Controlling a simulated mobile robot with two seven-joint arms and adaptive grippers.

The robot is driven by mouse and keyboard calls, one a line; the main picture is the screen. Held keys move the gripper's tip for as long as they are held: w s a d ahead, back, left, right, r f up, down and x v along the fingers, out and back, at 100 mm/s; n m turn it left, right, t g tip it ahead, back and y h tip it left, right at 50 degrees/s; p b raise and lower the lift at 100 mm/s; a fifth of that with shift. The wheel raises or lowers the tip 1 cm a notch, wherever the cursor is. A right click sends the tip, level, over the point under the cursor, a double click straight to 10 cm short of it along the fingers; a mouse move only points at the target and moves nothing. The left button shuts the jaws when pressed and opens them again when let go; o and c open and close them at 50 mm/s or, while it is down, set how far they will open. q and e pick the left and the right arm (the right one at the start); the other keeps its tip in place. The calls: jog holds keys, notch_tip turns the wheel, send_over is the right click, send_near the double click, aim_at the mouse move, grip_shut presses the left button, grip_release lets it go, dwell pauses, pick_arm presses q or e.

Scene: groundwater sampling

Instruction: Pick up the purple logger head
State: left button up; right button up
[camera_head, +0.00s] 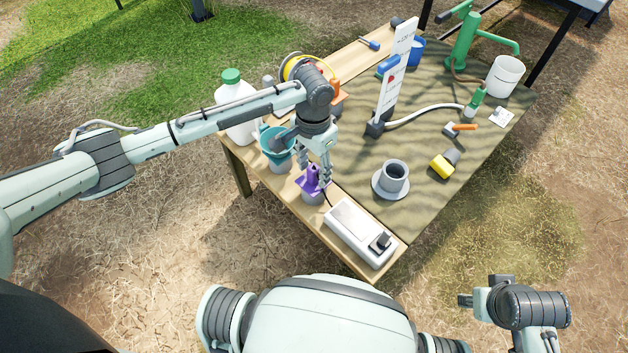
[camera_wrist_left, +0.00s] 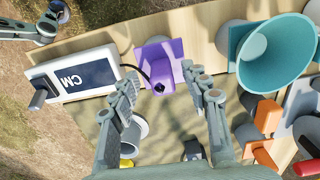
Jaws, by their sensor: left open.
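The purple logger head (camera_head: 313,176) sits on a grey base at the near edge of the table, beside a white meter box. In the left wrist view the purple logger head (camera_wrist_left: 155,56) has a dark cable curving from it toward the meter box. My left gripper (camera_head: 316,172) is open and points down just over the logger head. In the left wrist view its two fingers (camera_wrist_left: 163,84) are spread, with the logger head just beyond the gap between their tips. I cannot tell whether they touch it. My right gripper (camera_head: 472,299) is at the lower right, away from the table.
The white meter box (camera_head: 352,228) stands close right of the logger head. A teal funnel (camera_head: 276,141) and a white jug with green cap (camera_head: 236,108) stand to the left. A grey cup on a saucer (camera_head: 377,189) is to the right. Open cloth lies between the tools.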

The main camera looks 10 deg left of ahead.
pick_arm(q)
jog(key=shift+f, duration=0.25)
grip_shut()
jog(key=shift+r, duration=0.1)
